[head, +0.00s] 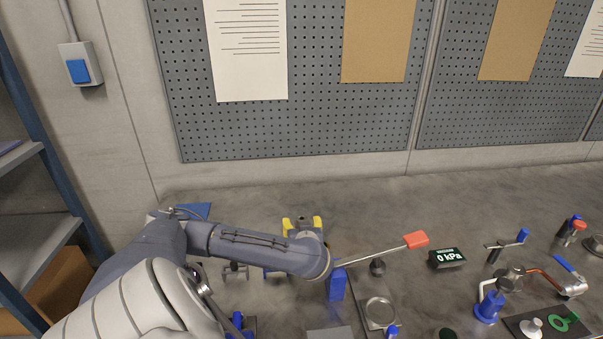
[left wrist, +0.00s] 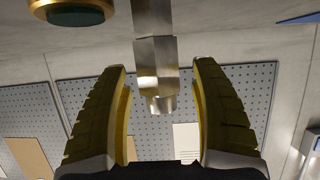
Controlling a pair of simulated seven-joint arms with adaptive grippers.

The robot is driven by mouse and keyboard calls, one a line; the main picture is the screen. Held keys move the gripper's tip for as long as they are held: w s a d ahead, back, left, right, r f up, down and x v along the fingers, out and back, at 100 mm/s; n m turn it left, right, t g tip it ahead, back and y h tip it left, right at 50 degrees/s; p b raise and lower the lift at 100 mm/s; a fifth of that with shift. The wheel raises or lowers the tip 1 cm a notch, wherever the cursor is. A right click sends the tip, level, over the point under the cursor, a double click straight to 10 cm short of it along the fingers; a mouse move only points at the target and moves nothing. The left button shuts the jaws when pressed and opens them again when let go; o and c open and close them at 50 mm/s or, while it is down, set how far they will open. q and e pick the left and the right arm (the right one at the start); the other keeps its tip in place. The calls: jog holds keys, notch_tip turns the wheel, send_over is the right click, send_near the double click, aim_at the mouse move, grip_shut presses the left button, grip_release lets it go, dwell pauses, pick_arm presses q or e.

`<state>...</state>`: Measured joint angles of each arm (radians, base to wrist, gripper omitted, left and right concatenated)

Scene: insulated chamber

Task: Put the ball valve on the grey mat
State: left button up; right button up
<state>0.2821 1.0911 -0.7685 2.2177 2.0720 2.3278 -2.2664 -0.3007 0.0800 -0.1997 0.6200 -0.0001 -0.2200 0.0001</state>
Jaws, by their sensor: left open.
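My left gripper (head: 303,224) is at the back left of the counter, its yellow fingers pointing towards the wall. In the left wrist view my gripper (left wrist: 160,105) is open. A shiny metal fitting with hexagonal faces (left wrist: 156,62) lies between or beyond the fingers, with gaps on both sides. I cannot tell whether it is part of the ball valve; in the head view my arm may hide it. A metal valve with a blue lever (head: 573,287) lies at the far right. A plain grey patch (head: 330,334), possibly the grey mat, shows at the bottom edge. My right gripper is out of view.
A rod with an orange end (head: 416,240) slants beside my arm near a blue block (head: 337,284). A grey tray (head: 362,300) and a pressure display (head: 447,258) stand right of it. A dark mat (head: 518,326) holds small parts.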

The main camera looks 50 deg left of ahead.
pick_arm(q)
jog(key=shift+w+a+f, duration=0.1)
jog(key=shift+a, duration=0.1)
jog(key=shift+c, duration=0.2)
grip_shut()
